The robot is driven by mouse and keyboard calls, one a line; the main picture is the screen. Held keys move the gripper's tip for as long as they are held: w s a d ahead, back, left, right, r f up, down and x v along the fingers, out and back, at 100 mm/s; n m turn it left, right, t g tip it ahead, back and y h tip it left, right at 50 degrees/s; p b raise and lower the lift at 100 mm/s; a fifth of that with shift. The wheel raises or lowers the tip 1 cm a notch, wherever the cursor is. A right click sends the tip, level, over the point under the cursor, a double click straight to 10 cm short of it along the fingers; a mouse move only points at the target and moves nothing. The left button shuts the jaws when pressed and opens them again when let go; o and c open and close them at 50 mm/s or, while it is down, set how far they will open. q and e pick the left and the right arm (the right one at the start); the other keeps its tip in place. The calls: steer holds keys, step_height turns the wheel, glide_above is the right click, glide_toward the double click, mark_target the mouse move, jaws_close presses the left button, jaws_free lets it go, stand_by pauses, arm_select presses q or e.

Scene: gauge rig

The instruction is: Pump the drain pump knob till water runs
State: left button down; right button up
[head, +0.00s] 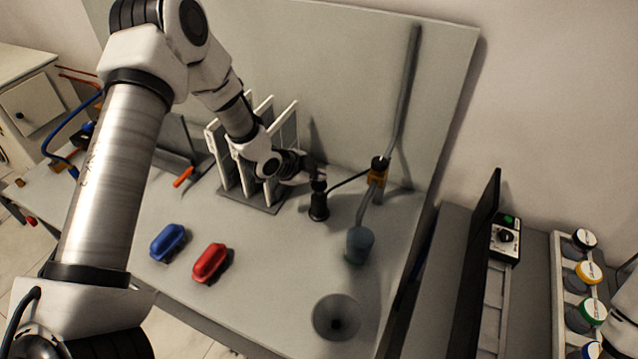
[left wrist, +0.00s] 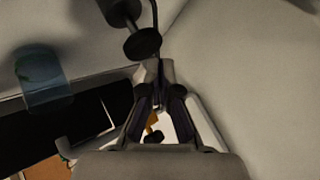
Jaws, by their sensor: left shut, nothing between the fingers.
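The drain pump (head: 318,207) is a small dark upright cylinder on the grey bench, with a dark round knob (head: 318,186) on top. A thin dark hose runs from it to an orange fitting (head: 378,172) on a grey pipe. My left gripper (head: 313,172) is shut and empty, right at the knob and slightly above it. In the left wrist view the shut fingertips (left wrist: 153,66) are close to the dark knob disc (left wrist: 142,43); I cannot tell whether they touch it. A bluish translucent cup (head: 359,245) is below the pipe's lower end. I see no clear water stream. My right gripper is not in view.
White upright panels (head: 256,150) stand in a rack close behind my left wrist. A blue block (head: 168,242) and a red block (head: 210,262) lie on the bench front. A round drain (head: 336,317) is near the cup. A dark upright panel (head: 478,265) stands at right.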

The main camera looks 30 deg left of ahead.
mark_target(319, 184)
arm_select(q)
steer(key=shift+f+b, duration=1)
steer(key=shift+f, duration=0.55)
stand_by(1.0)
steer(key=shift+r, duration=0.1)
steer(key=shift+r+p, duration=1.3)
steer(key=shift+r, duration=0.35)
step_height(319, 184, up, 5)
steer(key=p, duration=0.3)
steer(key=shift+p, duration=0.4)
stand_by(1.8)
